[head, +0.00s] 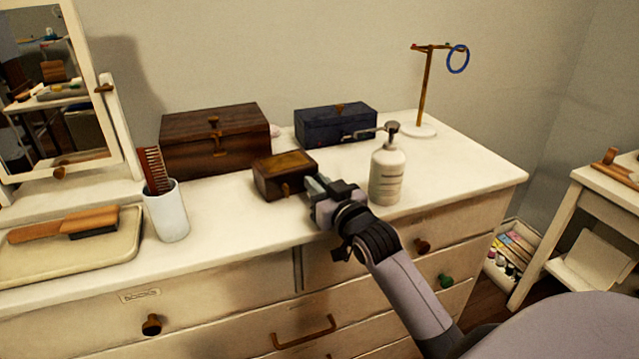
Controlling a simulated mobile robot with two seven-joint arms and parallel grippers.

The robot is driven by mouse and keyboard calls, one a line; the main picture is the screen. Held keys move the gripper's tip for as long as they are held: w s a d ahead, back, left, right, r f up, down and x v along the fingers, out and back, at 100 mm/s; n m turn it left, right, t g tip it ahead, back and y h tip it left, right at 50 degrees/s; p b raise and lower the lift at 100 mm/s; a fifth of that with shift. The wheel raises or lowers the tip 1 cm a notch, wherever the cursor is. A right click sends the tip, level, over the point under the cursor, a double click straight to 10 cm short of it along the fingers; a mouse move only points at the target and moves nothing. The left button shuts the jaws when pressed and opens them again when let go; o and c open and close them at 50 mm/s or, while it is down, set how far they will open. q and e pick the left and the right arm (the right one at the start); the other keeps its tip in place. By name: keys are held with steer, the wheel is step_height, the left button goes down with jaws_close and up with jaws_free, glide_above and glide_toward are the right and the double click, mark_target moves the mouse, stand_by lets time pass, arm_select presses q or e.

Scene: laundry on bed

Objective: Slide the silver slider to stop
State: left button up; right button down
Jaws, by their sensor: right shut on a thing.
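My right gripper (318,188) is at the right end of a small brown wooden box (279,182) with a brass latch, near the dresser's front edge. Its fingers are closed at that end of the box, and the exact contact is partly hidden by the gripper. I cannot pick out a silver slider; it may be hidden behind the gripper or too small to tell. My left gripper is not in view.
A white pump bottle (387,174) with a metal spout stands close right of the gripper. Behind are a dark wooden box (190,139), a blue box (325,128) and a ring stand (426,90). A white cup (168,212) with a comb stands left. The dresser top's right end is clear.

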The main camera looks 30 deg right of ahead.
steer(key=shift+a+r+p, duration=0.1)
steer(key=shift+a+p, duration=0.35)
steer(key=shift+a, duration=0.3)
steer(key=c, duration=1.1)
jaws_free()
steer(key=shift+s+a, duration=0.15)
steer(key=shift+s, duration=1.65)
steer(key=shift+s+a, duration=0.15)
steer(key=shift+s, duration=1.6)
